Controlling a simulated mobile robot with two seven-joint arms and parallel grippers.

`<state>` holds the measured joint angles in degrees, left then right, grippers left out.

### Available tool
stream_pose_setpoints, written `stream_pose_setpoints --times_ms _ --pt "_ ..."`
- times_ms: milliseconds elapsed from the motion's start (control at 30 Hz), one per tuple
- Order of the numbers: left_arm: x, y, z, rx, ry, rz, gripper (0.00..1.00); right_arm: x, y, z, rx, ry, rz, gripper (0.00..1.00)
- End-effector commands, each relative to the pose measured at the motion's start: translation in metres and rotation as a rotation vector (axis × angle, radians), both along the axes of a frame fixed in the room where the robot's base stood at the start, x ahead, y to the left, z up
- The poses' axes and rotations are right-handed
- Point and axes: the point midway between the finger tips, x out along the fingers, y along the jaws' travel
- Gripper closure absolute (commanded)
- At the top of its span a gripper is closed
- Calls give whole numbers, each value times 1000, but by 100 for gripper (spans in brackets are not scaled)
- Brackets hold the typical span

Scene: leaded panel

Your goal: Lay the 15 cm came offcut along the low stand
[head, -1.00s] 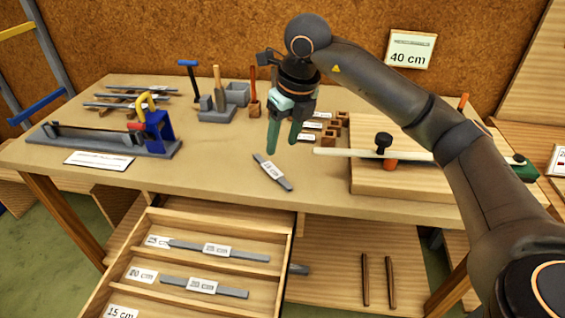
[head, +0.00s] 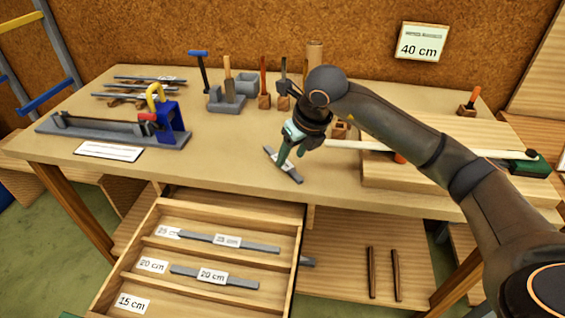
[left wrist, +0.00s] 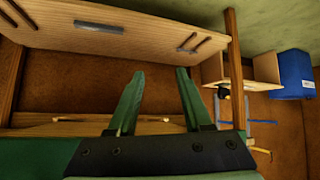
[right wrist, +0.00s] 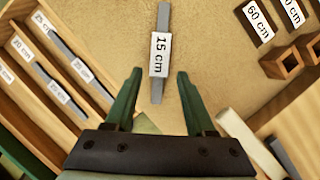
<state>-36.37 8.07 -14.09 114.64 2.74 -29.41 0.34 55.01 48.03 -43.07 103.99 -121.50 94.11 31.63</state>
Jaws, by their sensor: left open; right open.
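The came offcut (head: 270,153) is a short grey strip lying flat on the tabletop. In the right wrist view the offcut (right wrist: 161,22) carries a white "15 cm" label. My right gripper (head: 290,152) is open and empty over it; in the right wrist view the strip's near end lies between the fingertips (right wrist: 158,76) in the picture. I cannot tell the exact height of the fingers. A low wooden stand (head: 140,103) bearing grey strips sits at the table's back left; whether it is the named one is unclear. My left gripper (left wrist: 155,72) is open and empty, away from the offcut.
An open drawer (head: 292,262) below the table front holds labelled strips. A board (head: 440,180) with a long pale bar (head: 450,152) lies right. A shelf (left wrist: 110,37) with dark rods is below.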

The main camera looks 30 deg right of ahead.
Motion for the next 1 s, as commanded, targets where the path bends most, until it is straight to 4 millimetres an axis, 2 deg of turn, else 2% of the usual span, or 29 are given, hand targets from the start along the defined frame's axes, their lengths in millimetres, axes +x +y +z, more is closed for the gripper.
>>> stream_pose_setpoints --times_ms 100,200,467,900,967,1000 --pt "1 0 0 -1 -2 0 50 7 2 -18 2 3 -1 45" --pt "1 0 0 -1 -2 0 50 10 3 -26 1 1 -1 45" --pt "0 0 -1 0 2 -1 50 12 3 -28 1 0 1 45" --pt "-1 0 -4 1 8 -1 50 11 3 -27 0 0 0 93" --pt "-1 0 -4 1 8 -1 50 12 3 -27 0 0 0 100" --pt "-1 0 -4 2 8 -1 50 12 3 -27 0 0 0 100"
